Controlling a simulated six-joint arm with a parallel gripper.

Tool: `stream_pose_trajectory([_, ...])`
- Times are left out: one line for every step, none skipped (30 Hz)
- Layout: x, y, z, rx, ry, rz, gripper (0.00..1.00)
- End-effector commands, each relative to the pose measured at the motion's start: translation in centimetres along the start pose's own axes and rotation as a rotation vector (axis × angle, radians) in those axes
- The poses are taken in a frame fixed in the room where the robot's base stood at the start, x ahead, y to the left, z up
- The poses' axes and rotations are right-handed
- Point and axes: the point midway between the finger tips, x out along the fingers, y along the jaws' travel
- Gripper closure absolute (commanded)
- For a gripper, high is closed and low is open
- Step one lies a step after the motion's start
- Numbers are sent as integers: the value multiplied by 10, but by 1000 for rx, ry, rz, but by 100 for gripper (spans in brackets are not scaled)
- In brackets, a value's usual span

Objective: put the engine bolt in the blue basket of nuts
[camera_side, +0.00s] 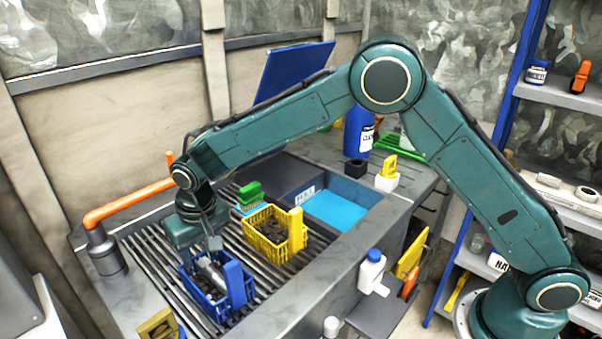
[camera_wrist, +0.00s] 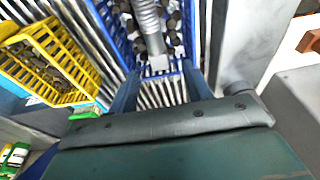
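The blue basket (camera_side: 237,285) stands on the slatted rack and holds dark nuts. It also shows at the top of the wrist view (camera_wrist: 187,78). The grey engine bolt (camera_side: 209,269) lies tilted at the basket, over the nuts. In the wrist view the threaded bolt (camera_wrist: 149,22) points away from me, its near end by the basket's near rim. My gripper (camera_side: 211,243) is just above the basket. In the wrist view my gripper (camera_wrist: 158,80) has its fingers spread wide, with a gap between them and the bolt. Any contact is hidden in the side view.
A yellow basket (camera_side: 272,235) of dark pieces stands close behind and right of the blue one. A green brush (camera_side: 250,192) and a blue-lined sink (camera_side: 335,210) lie further back. An orange pipe (camera_side: 130,203) runs at the left. A yellow-topped item (camera_side: 158,325) is at the front.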

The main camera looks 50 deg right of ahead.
Motion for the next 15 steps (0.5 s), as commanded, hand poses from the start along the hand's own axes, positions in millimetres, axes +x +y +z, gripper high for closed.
stream_pose_trajectory([0, 0, 0, 0, 0, 0, 51])
stream_pose_trajectory([0, 0, 0, 0, 0, 0, 51])
stream_pose_trajectory([0, 0, 0, 0, -1, 0, 51])
stream_pose_trajectory([0, 0, 0, 0, -1, 0, 51])
stream_pose_trajectory([1, 0, 1, 0, -2, 1, 51])
stream_pose_trajectory([1, 0, 1, 0, -2, 1, 51])
stream_pose_trajectory([1, 0, 1, 0, -2, 1, 51])
stream_pose_trajectory([0, 0, 1, 0, -2, 1, 51])
stream_pose_trajectory([0, 0, 0, 0, -2, 1, 51])
stream_pose_trajectory([-1, 0, 0, 0, -2, 1, 51])
stream_pose_trajectory([-2, 0, 0, 0, -2, 1, 51])
stream_pose_trajectory([-4, 0, 0, 0, -1, 1, 51])
stream_pose_trajectory([-6, 0, 0, 0, -1, 1, 51])
stream_pose_trajectory([-8, 0, 0, 0, -1, 1, 51])
stream_pose_trajectory([-11, 0, 0, 0, -1, 1, 51])
